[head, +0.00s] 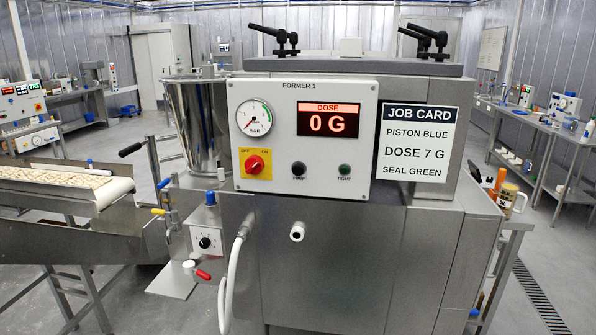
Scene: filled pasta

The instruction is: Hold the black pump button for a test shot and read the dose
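The black pump button (298,169) is on the white control panel (315,187) of the steel machine marked FORMER 1. Nothing touches it. The dose display (329,119) above it reads 0 G in red. A dark green button (344,170) is to its right, its label too small to read surely. A red rotary switch (255,163) on a yellow plate is to its left, under a round bar gauge (254,117). The job card (417,146) reads piston blue, dose 7 g, seal green. Neither of my grippers is in view.
A steel hopper (195,122) and a small dial box (207,240) are left of the panel. A white hose (232,285) hangs below, beside a nozzle (297,232). A conveyor (65,182) with pasta is at the left. The space before the panel looks clear.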

